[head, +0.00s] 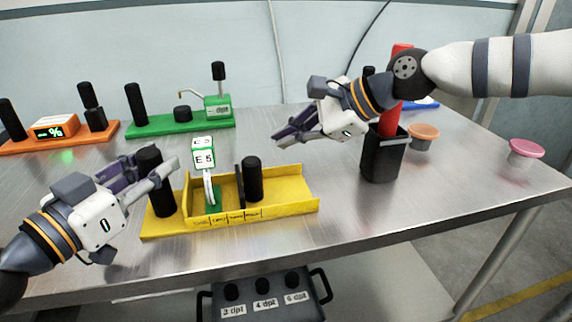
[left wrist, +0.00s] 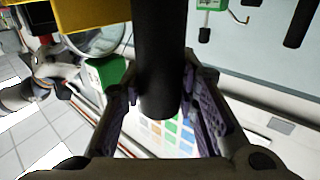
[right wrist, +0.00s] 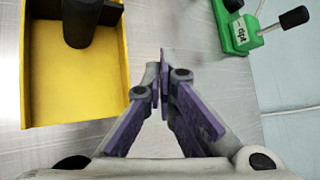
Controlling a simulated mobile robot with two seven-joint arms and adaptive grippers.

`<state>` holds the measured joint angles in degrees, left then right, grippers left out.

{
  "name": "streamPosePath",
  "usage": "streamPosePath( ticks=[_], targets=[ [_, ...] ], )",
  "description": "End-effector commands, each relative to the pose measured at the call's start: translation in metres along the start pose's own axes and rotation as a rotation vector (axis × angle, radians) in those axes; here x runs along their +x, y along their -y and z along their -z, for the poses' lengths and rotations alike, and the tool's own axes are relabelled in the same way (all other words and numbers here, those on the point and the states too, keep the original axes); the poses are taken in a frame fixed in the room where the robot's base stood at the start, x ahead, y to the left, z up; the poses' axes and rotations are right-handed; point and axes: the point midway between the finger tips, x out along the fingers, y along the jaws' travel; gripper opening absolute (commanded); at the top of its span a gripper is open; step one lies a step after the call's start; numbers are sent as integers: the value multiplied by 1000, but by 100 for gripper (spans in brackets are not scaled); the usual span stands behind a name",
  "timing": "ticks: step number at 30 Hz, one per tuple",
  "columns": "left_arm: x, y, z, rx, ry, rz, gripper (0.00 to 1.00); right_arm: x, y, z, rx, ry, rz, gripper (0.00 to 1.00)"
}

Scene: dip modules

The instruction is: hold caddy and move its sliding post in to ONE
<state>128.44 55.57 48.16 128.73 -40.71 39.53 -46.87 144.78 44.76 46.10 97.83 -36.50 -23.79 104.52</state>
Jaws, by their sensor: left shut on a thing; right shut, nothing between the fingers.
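The yellow caddy (head: 285,208) lies on the metal table with a black fixed post (head: 163,200) at its left end. My left gripper (head: 152,168) is shut around this post; the left wrist view shows the black post (left wrist: 160,60) between the fingers. The black sliding post (head: 253,178) stands in the caddy near the middle, beside a dark upright plate (head: 239,185). Labels run along the front wall, too small to read surely. My right gripper (head: 283,138) is shut and empty, above the table behind and right of the caddy. The right wrist view shows the yellow tray (right wrist: 75,95) left of its closed fingertips (right wrist: 163,62).
A green-and-white "E5" sign (head: 204,157) stands in the caddy's left part. A black bin (head: 384,160) holding a red object is to the right, near orange (head: 423,132) and pink (head: 526,148) knobs. Green (head: 180,122) and orange (head: 60,140) modules stand at the back left.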

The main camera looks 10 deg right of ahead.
Motion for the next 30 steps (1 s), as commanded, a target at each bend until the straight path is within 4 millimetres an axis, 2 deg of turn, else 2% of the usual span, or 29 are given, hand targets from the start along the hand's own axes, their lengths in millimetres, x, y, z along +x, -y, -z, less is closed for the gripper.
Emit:
streamPosePath(
  ticks=[1, 3, 6, 9, 11, 14, 27, 30],
  targets=[
    [0, 0, -3, -2, 6, -1, 0, -24, -14, 16, 134, -31, -82, 0],
    [0, 0, -3, -2, 6, -1, 0, -56, -32, 24, 294, -53, -192, 0],
    [0, 0, -3, -2, 6, -1, 0, -99, -34, 17, 384, -44, -275, 0],
    [0, 0, -2, -2, 6, -1, 0, -126, -36, 9, 419, -27, -326, 0],
    [0, 0, -2, -2, 6, -2, 0, -133, -37, 6, 427, -21, -342, 0],
    [0, 0, -2, -2, 5, -2, 0, -128, -41, 5, 431, -18, -355, 0],
    [0, 0, -2, -2, 5, -1, 0, -40, -73, -1, 429, -19, -356, 0],
    [0, 0, -2, -2, 5, -1, 0, -28, -71, -14, 424, -18, -353, 0]
  ],
)
